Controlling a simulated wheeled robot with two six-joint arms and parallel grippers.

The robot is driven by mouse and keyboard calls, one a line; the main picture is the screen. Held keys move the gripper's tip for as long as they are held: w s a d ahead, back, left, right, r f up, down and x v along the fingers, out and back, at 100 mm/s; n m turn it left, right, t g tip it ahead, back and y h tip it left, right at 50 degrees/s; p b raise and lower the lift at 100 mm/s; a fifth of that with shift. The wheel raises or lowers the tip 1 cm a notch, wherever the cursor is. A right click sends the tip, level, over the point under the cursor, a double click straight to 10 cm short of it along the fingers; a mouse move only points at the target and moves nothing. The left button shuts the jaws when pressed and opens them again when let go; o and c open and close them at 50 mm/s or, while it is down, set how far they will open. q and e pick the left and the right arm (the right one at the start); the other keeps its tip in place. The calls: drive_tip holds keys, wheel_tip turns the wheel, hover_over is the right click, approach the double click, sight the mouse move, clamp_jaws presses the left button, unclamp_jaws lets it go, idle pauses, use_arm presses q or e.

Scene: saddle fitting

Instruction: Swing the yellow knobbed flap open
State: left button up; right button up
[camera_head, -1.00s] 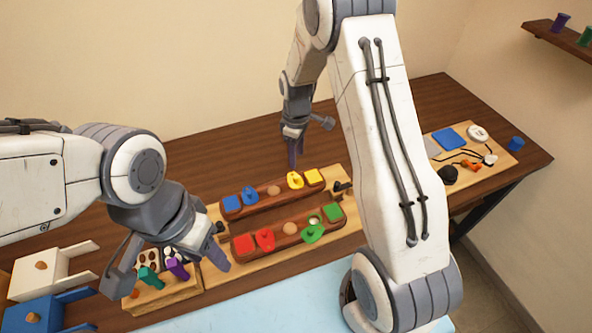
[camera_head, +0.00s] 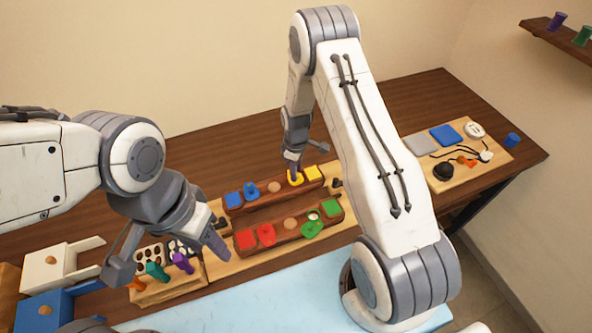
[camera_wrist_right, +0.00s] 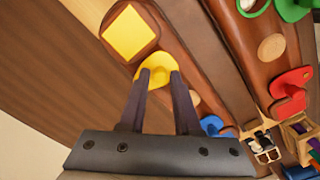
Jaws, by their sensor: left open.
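The yellow knobbed flap (camera_head: 296,181) lies on the back dark-wood bar, next to a yellow square (camera_head: 313,173). In the right wrist view the flap (camera_wrist_right: 158,64) shows with its knob between my fingertips. My right gripper (camera_head: 293,170) reaches down onto the flap from above. In the wrist view its two fingers (camera_wrist_right: 160,80) straddle the knob, and I cannot tell whether they press on it. My left gripper (camera_head: 221,248) is open, just left of the front bar's end. The part of the bar under the flap is hidden.
The front bar (camera_head: 275,241) holds a red flap (camera_head: 266,235) and a green flap (camera_head: 312,229) beside a ringed opening. A blue flap (camera_head: 251,190) sits on the back bar. A rack with coloured pegs (camera_head: 172,287) stands near my left gripper. A cable board (camera_head: 468,150) lies right.

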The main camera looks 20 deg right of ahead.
clamp_jaws()
